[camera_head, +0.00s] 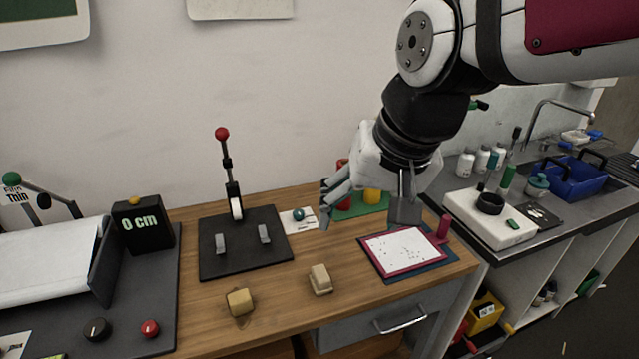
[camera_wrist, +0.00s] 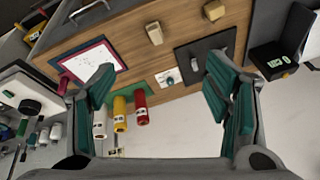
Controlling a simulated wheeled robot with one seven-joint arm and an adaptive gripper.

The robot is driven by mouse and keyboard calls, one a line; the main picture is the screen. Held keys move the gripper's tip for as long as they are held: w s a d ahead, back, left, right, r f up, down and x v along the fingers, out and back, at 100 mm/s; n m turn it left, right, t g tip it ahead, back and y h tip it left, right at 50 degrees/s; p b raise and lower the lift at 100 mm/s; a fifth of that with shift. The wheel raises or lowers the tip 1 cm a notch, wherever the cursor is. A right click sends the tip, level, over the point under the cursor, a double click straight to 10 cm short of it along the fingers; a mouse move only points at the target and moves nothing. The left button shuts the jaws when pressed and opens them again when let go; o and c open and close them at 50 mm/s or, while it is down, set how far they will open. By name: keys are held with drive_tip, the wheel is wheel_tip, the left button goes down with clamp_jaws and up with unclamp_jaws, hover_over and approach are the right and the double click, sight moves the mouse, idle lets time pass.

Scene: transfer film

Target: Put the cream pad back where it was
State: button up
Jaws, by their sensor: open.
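Two small pale pads lie on the wooden table. The paler cream pad (camera_head: 320,279) sits right of centre near the front edge, and a yellower tan pad (camera_head: 240,301) lies to its left. In the wrist view the cream pad (camera_wrist: 154,33) shows near the top middle and the tan pad (camera_wrist: 214,10) at the top edge. My gripper (camera_head: 365,208) is open and empty, held above the back of the table, behind and above the cream pad. In the wrist view its teal-lined fingers (camera_wrist: 160,80) stand wide apart with nothing between them.
A black-based lever press (camera_head: 245,260) stands left of centre, beside a card with a teal ball (camera_head: 299,214). A magenta frame (camera_head: 437,258) with a speckled sheet lies right. Red, yellow and white rolls (camera_wrist: 121,113) stand on a green mat behind. Table around the pads is clear.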

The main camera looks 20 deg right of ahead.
drive_tip(key=s+r+n+t, duration=0.1)
drive_tip(key=s+n, duration=0.3)
drive_tip(key=s, duration=0.2)
drive_tip(key=shift+d+r+h, duration=0.25)
drive_tip(key=shift+h, duration=0.15)
drive_tip(key=shift+c, duration=0.5)
